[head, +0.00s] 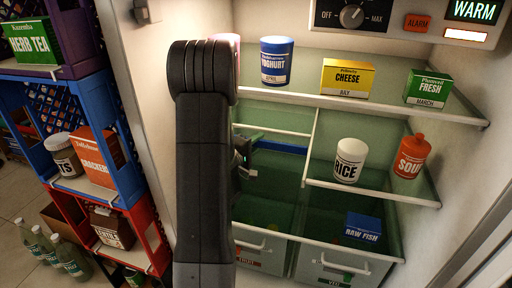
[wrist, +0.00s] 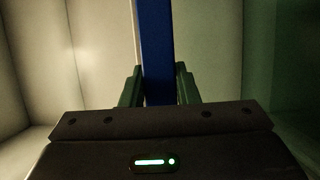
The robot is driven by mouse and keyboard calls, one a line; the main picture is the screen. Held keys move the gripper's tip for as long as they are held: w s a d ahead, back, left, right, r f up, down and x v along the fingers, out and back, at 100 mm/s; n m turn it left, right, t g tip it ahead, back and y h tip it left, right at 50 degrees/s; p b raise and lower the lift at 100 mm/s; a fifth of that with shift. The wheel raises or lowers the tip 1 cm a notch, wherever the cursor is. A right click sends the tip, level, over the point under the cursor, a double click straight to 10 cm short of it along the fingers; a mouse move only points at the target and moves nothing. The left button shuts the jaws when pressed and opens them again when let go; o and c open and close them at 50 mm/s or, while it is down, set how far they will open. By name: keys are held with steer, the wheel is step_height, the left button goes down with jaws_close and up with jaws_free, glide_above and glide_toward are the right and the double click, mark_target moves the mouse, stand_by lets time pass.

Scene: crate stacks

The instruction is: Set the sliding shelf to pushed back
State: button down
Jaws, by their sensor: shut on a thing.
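The fridge's middle level has a right glass shelf with a pale front edge (head: 372,193). On the left, a blue bar (head: 284,148) runs across below a thin pale edge, well behind the right shelf's front edge. It looks like part of the sliding shelf, but I cannot tell for certain. My gripper (head: 250,152) is at the bar's left end, partly hidden behind my dark arm. In the wrist view, the green fingers of my gripper (wrist: 158,88) are shut on the blue bar (wrist: 157,40), one on each side.
Above are a yoghurt tub (head: 276,62), cheese box (head: 347,78) and green box (head: 428,88). A blue RAW FISH box (head: 362,228) is below, near the drawers (head: 340,268). Crates (head: 105,190) stand left.

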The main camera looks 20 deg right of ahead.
steer(key=c, duration=1.1)
jaws_free()
steer(key=shift+a, duration=0.1)
steer(key=p+v, duration=0.1)
steer(key=v, duration=1.2)
steer(key=shift+s+a, duration=0.25)
